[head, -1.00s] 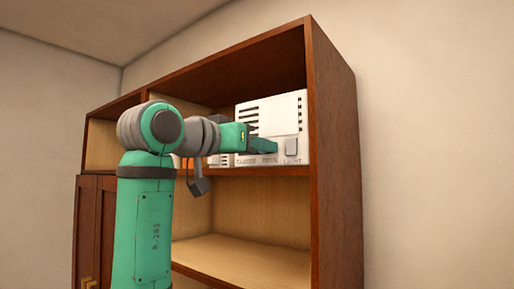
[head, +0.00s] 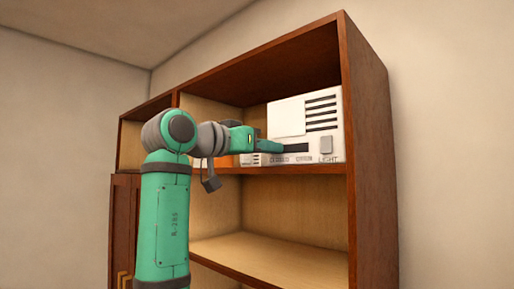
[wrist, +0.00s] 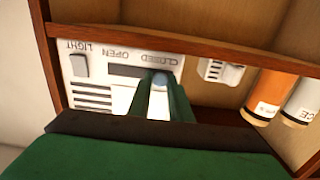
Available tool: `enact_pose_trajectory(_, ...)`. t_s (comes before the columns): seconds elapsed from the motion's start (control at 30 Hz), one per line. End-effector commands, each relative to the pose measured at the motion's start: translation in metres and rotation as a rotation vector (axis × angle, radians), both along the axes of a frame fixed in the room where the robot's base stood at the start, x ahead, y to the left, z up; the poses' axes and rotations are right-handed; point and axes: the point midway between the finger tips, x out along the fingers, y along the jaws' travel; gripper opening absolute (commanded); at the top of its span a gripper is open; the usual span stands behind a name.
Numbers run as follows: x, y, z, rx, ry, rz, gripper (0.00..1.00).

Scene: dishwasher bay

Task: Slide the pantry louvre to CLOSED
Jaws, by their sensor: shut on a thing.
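The white louvre unit (head: 334,133) stands on the upper shelf at the right of the cabinet. Its plain sliding panel (head: 288,117) covers the left of the face, and dark slots show at the right. Below runs a dark track (head: 297,148) labelled CLOSED at left and OPEN at right. My gripper (head: 272,147) reaches the track's left part. In the wrist view, which is upside down, my gripper (wrist: 162,88) is shut on the pale slider knob (wrist: 160,79) at the CLOSED end of the track (wrist: 125,70). The fingers partly hide the knob and that end.
A LIGHT switch (wrist: 80,66) sits on the same face, beyond the OPEN end. A small white box (wrist: 221,71), an orange bottle (wrist: 267,95) and a white bottle (wrist: 303,102) stand on the shelf near the gripper. The lower shelf (head: 270,250) is bare.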

Motion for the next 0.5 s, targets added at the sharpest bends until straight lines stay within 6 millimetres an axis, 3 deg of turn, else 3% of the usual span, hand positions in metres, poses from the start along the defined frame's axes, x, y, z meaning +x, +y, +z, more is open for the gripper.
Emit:
enact_pose_trajectory(0.4,0.0038,-0.0026,0.0015,-0.004,-0.003,-0.006,0.0)
enact_pose_trajectory(0.43,0.0039,-0.0023,0.0016,-0.005,-0.004,-0.005,0.23)
enact_pose_trajectory(0.5,0.0039,-0.0027,0.0015,-0.005,-0.004,-0.005,0.36)
